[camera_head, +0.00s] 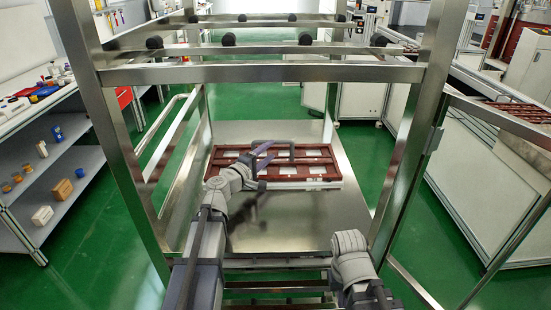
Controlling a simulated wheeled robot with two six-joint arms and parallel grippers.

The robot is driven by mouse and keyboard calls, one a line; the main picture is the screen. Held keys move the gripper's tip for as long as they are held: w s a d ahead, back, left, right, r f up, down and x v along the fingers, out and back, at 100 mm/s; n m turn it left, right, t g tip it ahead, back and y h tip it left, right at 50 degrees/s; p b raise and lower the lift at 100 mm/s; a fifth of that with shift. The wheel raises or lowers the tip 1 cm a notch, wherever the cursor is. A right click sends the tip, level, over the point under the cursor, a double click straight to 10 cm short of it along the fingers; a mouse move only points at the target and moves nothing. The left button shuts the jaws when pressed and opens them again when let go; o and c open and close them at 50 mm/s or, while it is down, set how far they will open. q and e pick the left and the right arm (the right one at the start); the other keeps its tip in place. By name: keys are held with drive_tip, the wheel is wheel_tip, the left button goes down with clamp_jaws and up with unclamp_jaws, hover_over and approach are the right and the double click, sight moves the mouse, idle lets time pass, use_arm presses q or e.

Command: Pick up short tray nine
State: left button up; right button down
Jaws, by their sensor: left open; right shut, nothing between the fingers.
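A reddish-brown tray with several compartments (318,171) lies on the steel shelf, and pale pieces show in it. No number can be read on it, so I cannot tell whether it is short tray nine. My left gripper (272,155) is over the tray's middle, with its fingers apart. I cannot tell whether it touches the tray, and the gripper and wrist hide part of it. My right arm is folded at the lower right, and its gripper does not show.
The steel shelf (275,222) is bare in front of the tray. Steel posts (408,140) stand on both sides, with a crossbar (260,74) above. Edges of lower shelves or trays show at the bottom. A side rack (75,160) holds small items at the left.

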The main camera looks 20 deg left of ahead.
sight(273, 163)
use_arm(q)
drive_tip(key=shift+x, duration=1.4)
drive_tip(key=shift+w+a+r, duration=0.1)
drive_tip(key=shift+w+r, duration=0.1)
drive_tip(key=shift+w, duration=0.05)
drive_tip(key=x, duration=0.3)
drive_tip(key=a+x, duration=0.1)
drive_tip(key=shift+w+d+r+p, duration=0.2)
drive_tip(key=shift+w+p, duration=0.2)
drive_tip(key=shift+w, duration=0.1)
drive_tip(key=shift+s, duration=0.1)
clamp_jaws()
